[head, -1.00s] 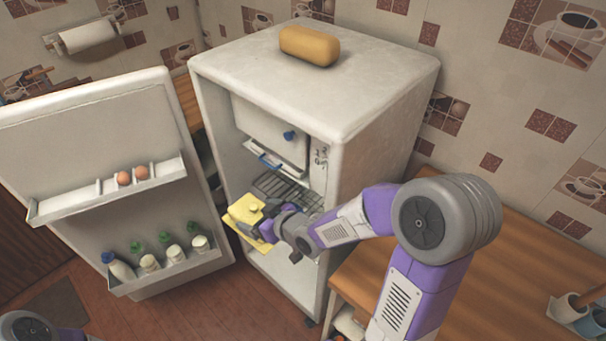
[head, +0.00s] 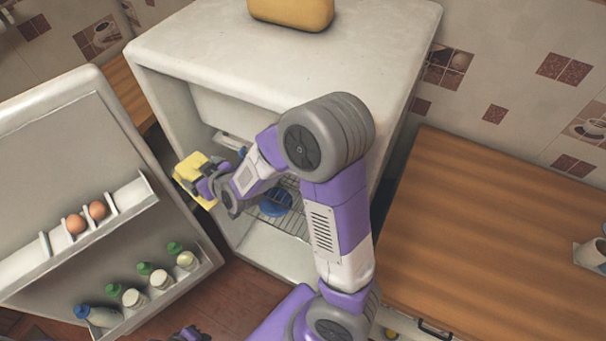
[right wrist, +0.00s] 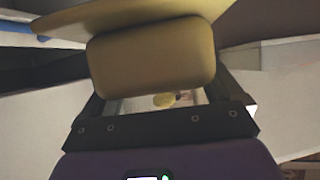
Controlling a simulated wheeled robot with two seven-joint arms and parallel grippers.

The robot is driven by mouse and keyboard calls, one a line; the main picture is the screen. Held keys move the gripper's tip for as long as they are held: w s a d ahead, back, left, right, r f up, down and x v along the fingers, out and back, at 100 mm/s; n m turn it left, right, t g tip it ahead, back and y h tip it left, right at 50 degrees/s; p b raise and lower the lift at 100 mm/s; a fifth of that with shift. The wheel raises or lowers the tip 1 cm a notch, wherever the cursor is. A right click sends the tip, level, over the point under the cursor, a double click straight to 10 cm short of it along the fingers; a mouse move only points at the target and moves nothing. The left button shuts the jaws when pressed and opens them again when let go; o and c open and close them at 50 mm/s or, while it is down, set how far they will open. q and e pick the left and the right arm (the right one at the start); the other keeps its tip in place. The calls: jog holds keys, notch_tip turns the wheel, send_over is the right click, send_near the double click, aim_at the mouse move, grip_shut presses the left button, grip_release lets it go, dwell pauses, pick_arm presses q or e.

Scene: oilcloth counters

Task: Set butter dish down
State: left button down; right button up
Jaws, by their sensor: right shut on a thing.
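The yellow butter dish (head: 190,172) is held at the open front of the fridge, near its left side. My right gripper (head: 205,182) is shut on it. In the right wrist view the dish (right wrist: 152,56) fills the space in front of the jaws, its rounded lid part nearest and a wider flat plate beyond. My left gripper (head: 188,334) shows only in part at the bottom edge of the head view, far from the dish; its jaws are too small and cut off to read.
The fridge (head: 300,55) stands open, with a wire shelf (head: 292,222) carrying a round blue thing (head: 275,203). Its door (head: 60,160) hangs open at left, holding eggs and several bottles. A wooden counter (head: 490,240) at right is mostly clear. A yellow-brown loaf-shaped thing (head: 292,10) sits on top.

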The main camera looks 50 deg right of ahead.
jog(key=s+d+f+m+g+h+b, duration=0.1)
jog(key=d+f+m+g+h+b, duration=0.25)
jog(key=f+m+h, duration=0.55)
jog(key=s+d+f+m+g+h+b, duration=0.15)
jog(key=f+m+g+h+b, duration=0.3)
jog(key=f, duration=0.95)
jog(key=w+d+m+y+b, duration=0.1)
jog(key=w+d, duration=0.2)
jog(key=d, duration=0.7)
jog(key=w+d+m+b, duration=0.1)
jog(key=w+d+b, duration=0.15)
jog(key=d, duration=0.75)
jog(key=shift+g, duration=0.4)
jog(key=f, duration=0.2)
jog(key=f+b, duration=0.1)
jog(key=f, duration=0.1)
jog(key=f+b, duration=0.1)
jog(key=f, duration=0.1)
jog(key=shift+w+a+f, duration=0.15)
jog(key=shift+w+f, duration=0.1)
jog(key=shift+f, duration=0.2)
